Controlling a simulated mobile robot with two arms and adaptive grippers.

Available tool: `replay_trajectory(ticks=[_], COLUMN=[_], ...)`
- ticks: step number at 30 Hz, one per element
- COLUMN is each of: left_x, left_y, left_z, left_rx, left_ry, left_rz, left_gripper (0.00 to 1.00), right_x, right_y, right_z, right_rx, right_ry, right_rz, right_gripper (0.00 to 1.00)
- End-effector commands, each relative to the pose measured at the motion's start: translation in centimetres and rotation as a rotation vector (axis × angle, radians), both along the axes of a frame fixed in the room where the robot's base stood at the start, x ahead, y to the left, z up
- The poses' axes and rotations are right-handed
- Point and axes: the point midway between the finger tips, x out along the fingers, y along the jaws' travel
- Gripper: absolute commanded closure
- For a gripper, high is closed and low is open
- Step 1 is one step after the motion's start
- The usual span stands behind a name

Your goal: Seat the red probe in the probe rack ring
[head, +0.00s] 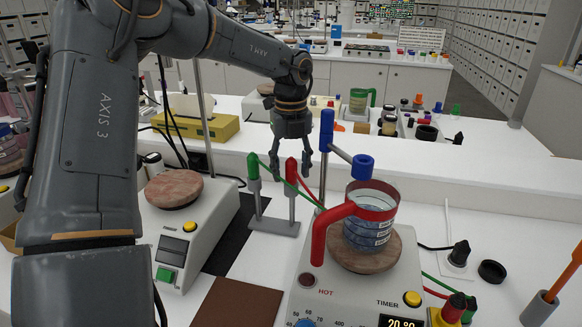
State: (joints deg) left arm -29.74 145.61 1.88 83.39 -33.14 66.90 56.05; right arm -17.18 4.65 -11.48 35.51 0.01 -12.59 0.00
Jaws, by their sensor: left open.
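The red probe (291,170) stands upright on the right grey post of the small probe rack (273,227) and appears seated in the holder at its top. A green probe (253,166) stands in the left holder. The ring itself is too small to make out. My left gripper (291,176) points down with its fingers open, one on each side of the red probe in the head view. I cannot tell whether they touch it. Thin green and red cables run right from the probes. My right gripper is not in view.
A hotplate (340,292) holds a red-handled glass jug (372,232) close right of the rack. Another hotplate (172,240) stands left. A brown mat (236,303) lies in front.

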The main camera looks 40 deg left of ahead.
Motion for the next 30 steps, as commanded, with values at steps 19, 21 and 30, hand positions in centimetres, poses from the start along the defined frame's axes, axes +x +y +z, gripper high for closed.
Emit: replay_trajectory(ticks=[19,21,30], left_x=[0.1,0.1,0.0], left_y=[0.0,0.1,0.1], left_z=[10.3,11.1,12.0], left_rx=[0.000,0.000,0.000], left_ry=[-0.004,-0.002,0.000], left_rz=[0.000,0.000,0.000], left_gripper=[0.50,0.50,0.50], right_x=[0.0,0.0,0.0], right_y=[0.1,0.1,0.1], right_z=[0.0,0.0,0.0], right_rx=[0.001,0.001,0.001], right_ry=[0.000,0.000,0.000], right_rz=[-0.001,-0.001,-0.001], right_gripper=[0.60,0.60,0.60])
